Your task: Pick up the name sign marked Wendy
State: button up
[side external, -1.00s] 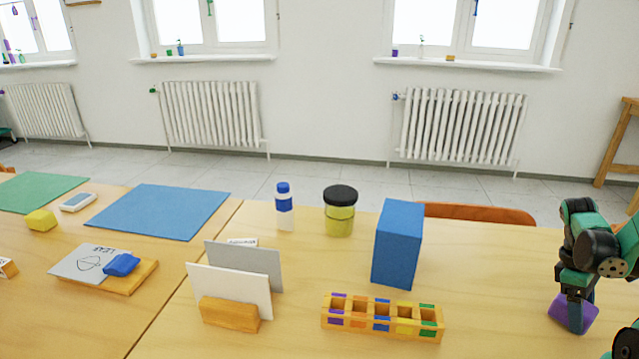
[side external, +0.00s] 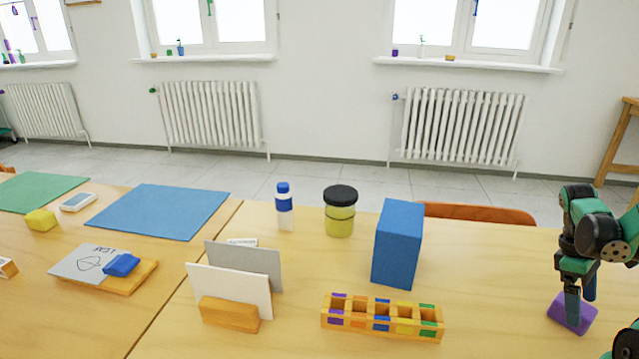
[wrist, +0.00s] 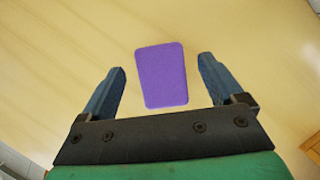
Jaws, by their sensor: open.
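No sign that I can read as Wendy shows. A small white sign with dark lettering (side external: 242,242) stands mostly hidden behind a grey card (side external: 262,264); its text is too small to read. Another small white sign on a wooden base (side external: 7,268) is cut off at the left edge. My gripper (side external: 581,308) is at the far right, open and empty, pointing down at a purple block (side external: 568,316). In the wrist view the flat purple block (wrist: 162,78) lies between and just ahead of the open fingers (wrist: 162,66), with gaps on both sides.
A wooden compartment tray (side external: 380,328), a tall blue box (side external: 398,245), a yellow jar with black lid (side external: 340,214) and a white bottle (side external: 285,212) stand mid-table. A white card in a wooden holder (side external: 230,314) stands in front. Free tabletop lies between tray and gripper.

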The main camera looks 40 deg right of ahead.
jog(key=v, duration=1)
jog(key=w+a+t+h, duration=0.2)
jog(key=w+a+t, duration=0.4)
jog(key=w+a, duration=0.4)
jog(key=shift+w+a+r+n+t, duration=0.3)
jog(key=shift+a+r, duration=0.1)
jog(key=shift+a, duration=0.55)
jog(key=w+a+t, duration=0.1)
jog(key=a, duration=0.2)
jog(key=a+t+y, duration=0.1)
jog(key=a+t, duration=0.1)
jog(key=a, duration=0.1)
jog(key=w+a+r+t+y, duration=0.1)
jog(key=a, duration=0.3)
jog(key=shift+w+t, duration=0.3)
jog(key=shift+t, duration=0.1)
jog(key=shift+c, duration=0.7)
jog(key=shift+a, duration=0.2)
